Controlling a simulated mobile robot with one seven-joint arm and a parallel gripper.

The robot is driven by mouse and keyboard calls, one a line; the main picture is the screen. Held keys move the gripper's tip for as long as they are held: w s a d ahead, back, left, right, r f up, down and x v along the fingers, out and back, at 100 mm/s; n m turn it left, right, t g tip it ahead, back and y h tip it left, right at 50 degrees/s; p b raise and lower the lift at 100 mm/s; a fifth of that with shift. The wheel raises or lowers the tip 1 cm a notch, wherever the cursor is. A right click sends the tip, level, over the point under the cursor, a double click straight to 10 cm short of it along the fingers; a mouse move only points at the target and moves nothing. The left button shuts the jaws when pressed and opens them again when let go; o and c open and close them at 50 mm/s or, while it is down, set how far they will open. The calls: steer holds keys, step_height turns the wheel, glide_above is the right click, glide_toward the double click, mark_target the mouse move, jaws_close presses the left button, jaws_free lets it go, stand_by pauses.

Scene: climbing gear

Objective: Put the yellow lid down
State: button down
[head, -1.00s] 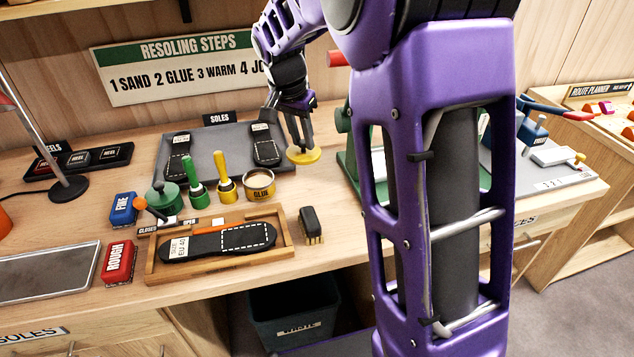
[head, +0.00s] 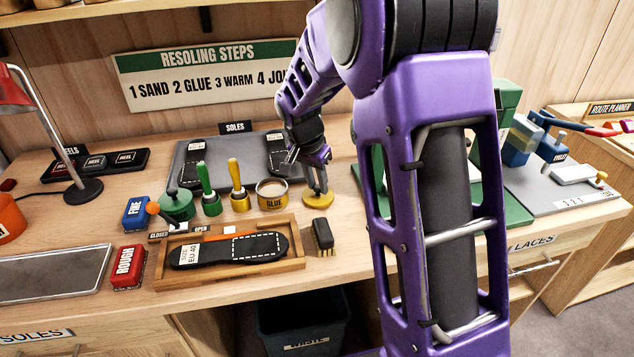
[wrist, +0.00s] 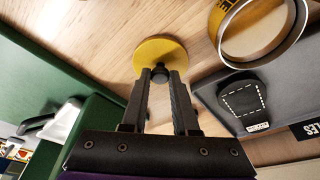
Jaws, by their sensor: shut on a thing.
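The yellow lid (head: 318,200) is a round disc with a dark knob, just right of the open yellow glue tin (head: 272,193). My gripper (head: 317,188) points down from above and is shut on the lid's knob. In the wrist view, the fingers (wrist: 160,78) close on the dark knob in the middle of the lid (wrist: 158,55). The lid lies low over the bare wood, apart from the tin. I cannot tell whether it touches the bench top.
A brush (head: 323,236) lies in front of the lid. The grey soles mat (head: 225,152) is behind the tin. A green machine (head: 370,190) stands close on the right. A wooden tray (head: 296,262) holding a sole is at the front left.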

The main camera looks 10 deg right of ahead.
mark_target(309, 203)
steer(key=c, duration=0.7)
jaws_free()
steer(key=shift+f, duration=0.15)
steer(key=shift+r, duration=0.45)
steer(key=p+v, duration=0.1)
steer(key=v, duration=1)
steer(key=shift+s+a+r+p, duration=0.1)
steer(key=shift+r+p, duration=0.1)
steer(key=shift+p, duration=0.2)
